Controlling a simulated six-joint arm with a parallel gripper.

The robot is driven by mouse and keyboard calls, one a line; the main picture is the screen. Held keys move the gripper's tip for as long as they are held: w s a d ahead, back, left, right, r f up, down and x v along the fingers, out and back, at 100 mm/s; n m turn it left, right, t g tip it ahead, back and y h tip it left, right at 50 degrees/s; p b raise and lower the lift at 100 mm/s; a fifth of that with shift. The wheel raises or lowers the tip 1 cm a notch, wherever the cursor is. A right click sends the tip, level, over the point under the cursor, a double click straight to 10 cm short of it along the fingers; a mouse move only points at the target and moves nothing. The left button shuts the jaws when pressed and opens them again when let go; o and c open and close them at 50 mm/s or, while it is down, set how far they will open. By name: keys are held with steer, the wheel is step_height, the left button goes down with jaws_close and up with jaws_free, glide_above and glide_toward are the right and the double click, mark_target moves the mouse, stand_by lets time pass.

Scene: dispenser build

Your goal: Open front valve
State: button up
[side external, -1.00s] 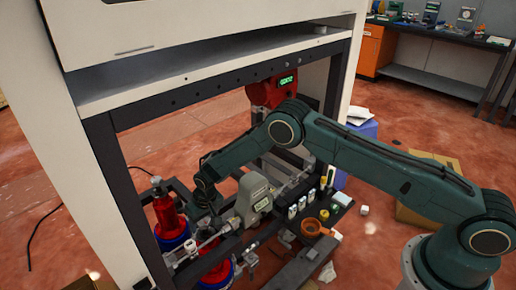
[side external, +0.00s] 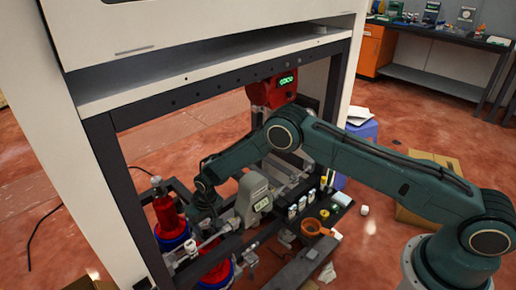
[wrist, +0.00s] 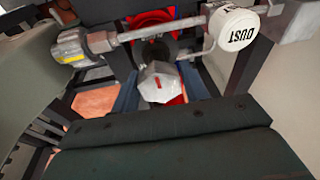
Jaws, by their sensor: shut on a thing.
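The front valve shows in the wrist view as a grey faceted knob (wrist: 160,82) with a small red mark on top. My gripper (side external: 205,207) reaches down into the left part of the frame in the side external view. It is shut on the valve knob. In the wrist view, blue finger-like parts flank the knob on the left and right, and my dark gripper body covers the lower part of the picture. The side external view hides the knob behind my wrist, so its turn angle cannot be told there.
A metal pipe (wrist: 150,32) runs just beyond the knob. A white cylinder marked DUST (wrist: 238,32) sits at upper right. The dark frame post (side external: 110,160) is at left.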

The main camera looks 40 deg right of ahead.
steer(key=shift+n, duration=1.6)
steer(key=shift+y, duration=0.3)
steer(key=shift+n+g, duration=0.3)
steer(key=shift+n, duration=1.4)
